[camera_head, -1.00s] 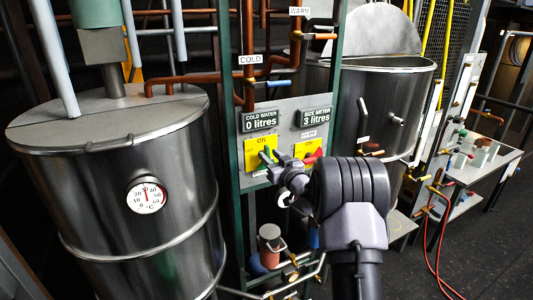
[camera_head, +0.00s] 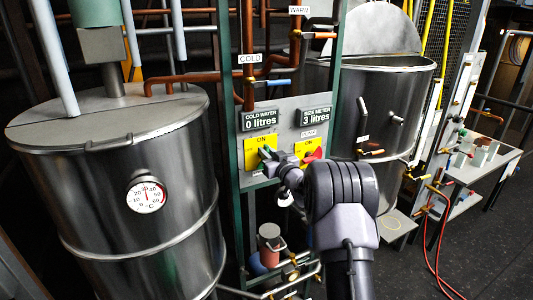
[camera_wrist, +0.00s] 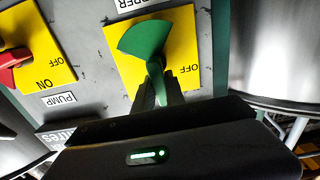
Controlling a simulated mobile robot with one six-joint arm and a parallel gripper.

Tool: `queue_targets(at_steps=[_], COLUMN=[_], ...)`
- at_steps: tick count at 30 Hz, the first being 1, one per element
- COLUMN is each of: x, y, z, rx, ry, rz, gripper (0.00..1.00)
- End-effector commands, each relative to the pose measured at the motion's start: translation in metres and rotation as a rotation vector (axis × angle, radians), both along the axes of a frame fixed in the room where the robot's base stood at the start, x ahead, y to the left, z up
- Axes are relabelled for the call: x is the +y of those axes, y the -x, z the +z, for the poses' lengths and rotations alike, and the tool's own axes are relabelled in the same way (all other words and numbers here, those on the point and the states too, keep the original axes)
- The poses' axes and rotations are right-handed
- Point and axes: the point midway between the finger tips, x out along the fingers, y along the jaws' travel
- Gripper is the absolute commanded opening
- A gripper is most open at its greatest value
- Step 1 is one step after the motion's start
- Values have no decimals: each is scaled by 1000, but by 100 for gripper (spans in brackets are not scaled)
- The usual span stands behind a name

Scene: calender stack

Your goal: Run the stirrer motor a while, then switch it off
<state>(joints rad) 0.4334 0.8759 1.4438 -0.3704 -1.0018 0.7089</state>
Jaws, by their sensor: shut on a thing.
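The stirrer switch has a green handle (camera_wrist: 146,38) on a yellow plate (camera_wrist: 122,50); the wrist view shows OFF on the plate. Part of a label ending in "RER" shows above it. In the head view the same green handle (camera_head: 264,152) sits on the left yellow plate, marked ON at its top. My gripper (camera_wrist: 157,92) is shut on the narrow end of the green handle. It also shows at the panel in the head view (camera_head: 269,158). My fingers and wrist hide part of the plate, so the exact switch setting is hard to read.
The pump switch with a red handle (camera_head: 313,156) is close on the right of my gripper. Cold water (camera_head: 260,119) and size meter (camera_head: 316,115) displays read 0 and 3 litres. A steel tank with a thermometer (camera_head: 147,195) stands left, another tank (camera_head: 392,110) right.

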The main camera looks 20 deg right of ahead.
Motion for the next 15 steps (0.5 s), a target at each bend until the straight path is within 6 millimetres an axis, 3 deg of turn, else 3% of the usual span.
queue_targets(at_steps=[8,15], x=[3,8], y=[0,0], z=[-5,-8], rx=[-7,-14], ry=[115,324], rz=[0,0], gripper=[0,0])
